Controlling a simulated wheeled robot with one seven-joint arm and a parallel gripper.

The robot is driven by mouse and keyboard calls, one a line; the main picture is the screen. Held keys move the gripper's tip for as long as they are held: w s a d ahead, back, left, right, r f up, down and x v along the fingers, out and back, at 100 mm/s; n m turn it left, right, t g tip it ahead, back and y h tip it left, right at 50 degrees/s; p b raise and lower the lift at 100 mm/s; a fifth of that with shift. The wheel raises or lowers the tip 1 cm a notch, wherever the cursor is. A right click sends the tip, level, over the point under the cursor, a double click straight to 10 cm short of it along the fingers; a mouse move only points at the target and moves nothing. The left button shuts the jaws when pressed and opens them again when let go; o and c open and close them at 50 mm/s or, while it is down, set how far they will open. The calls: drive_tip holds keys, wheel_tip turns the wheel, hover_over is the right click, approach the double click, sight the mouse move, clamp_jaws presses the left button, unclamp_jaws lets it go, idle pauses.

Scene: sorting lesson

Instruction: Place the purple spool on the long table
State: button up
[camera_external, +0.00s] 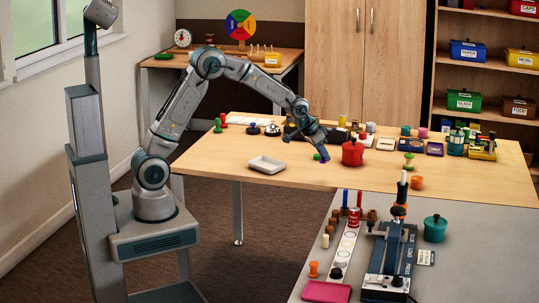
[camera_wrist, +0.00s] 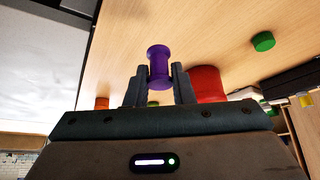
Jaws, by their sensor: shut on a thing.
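The purple spool (camera_wrist: 159,68) stands between the two fingers of my gripper (camera_wrist: 158,85) in the wrist view, and the fingers are shut on it. In the external view my gripper (camera_external: 320,154) is low over the long wooden table (camera_external: 220,155), near its middle. The spool is small and mostly hidden there. I cannot tell whether the spool touches the tabletop. The table's wood also fills much of the wrist view (camera_wrist: 205,30).
A red pot (camera_external: 352,154) stands just right of my gripper. A small green disc (camera_external: 317,157) lies close by. A white tray (camera_external: 266,165) is to the left. Several items crowd the back and right; the front wood is clear. A grey bench (camera_external: 325,213) adjoins the front.

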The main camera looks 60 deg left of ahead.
drive_tip(key=shift+w+a+f, duration=0.8)
drive_tip(key=shift+a+f, duration=0.05)
drive_tip(key=shift+a, duration=0.25)
drive_tip(key=shift+f, duration=1.95)
drive_tip(key=shift+f+b, duration=0.15)
drive_tip(key=shift+b, duration=0.15)
drive_tip(key=o, duration=0.9)
